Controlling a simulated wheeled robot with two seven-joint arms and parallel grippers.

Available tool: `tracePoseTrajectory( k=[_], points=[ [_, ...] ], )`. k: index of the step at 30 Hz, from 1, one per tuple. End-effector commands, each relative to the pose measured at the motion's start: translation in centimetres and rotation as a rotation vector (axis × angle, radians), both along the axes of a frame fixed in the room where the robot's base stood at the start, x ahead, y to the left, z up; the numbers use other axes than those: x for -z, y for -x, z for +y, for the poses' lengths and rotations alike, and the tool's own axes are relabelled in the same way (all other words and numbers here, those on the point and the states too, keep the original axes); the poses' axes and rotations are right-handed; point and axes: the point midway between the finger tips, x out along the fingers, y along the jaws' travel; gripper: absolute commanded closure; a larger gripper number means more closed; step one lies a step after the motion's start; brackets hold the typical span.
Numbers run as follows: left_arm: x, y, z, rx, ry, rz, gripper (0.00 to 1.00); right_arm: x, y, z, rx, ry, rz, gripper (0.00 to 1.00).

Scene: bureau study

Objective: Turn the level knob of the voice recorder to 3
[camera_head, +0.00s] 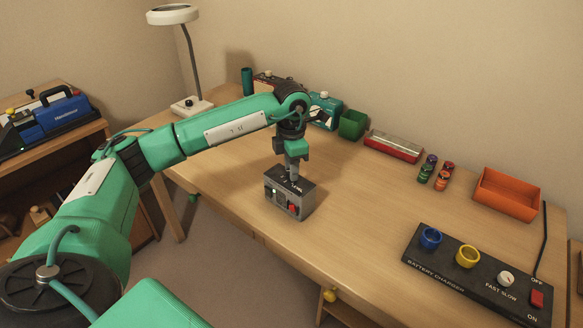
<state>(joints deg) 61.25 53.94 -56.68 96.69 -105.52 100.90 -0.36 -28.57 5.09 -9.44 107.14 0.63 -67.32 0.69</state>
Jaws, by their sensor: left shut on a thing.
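The voice recorder (290,200) is a small dark grey box on the desk near its front edge. A red part and a pale part show on its front face, and small white marks show on its top. My left gripper (292,174) points straight down onto the top of the recorder. It is shut on the level knob, which the fingers hide. The knob's pointer and its setting cannot be read. My right gripper does not show.
A black battery charger (455,277) lies at the right front, with an orange tray (506,194) behind it. Several small batteries (436,172), a red-and-grey case (393,146) and a green cup (353,125) stand farther back. A white lamp (191,105) stands at the back left. Desk right of the recorder is clear.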

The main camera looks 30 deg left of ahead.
Motion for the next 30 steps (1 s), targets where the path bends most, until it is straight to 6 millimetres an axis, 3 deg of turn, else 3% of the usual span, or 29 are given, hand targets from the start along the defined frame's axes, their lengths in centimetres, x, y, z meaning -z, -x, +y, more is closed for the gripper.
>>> tracePoseTrajectory(
  k=[25,26,28,30],
  points=[
    [-0.08,-0.03,0.0,0.007,0.0,-0.001,0.97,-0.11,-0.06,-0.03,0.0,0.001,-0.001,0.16],
    [-0.08,-0.03,0.0,0.007,0.0,-0.001,0.68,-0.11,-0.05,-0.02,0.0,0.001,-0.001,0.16],
    [-0.07,-0.03,0.0,0.007,0.0,-0.001,0.55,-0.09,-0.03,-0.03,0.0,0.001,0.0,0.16],
    [-0.06,-0.02,0.0,0.007,0.001,-0.001,0.52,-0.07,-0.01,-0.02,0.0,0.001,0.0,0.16]
  ],
)
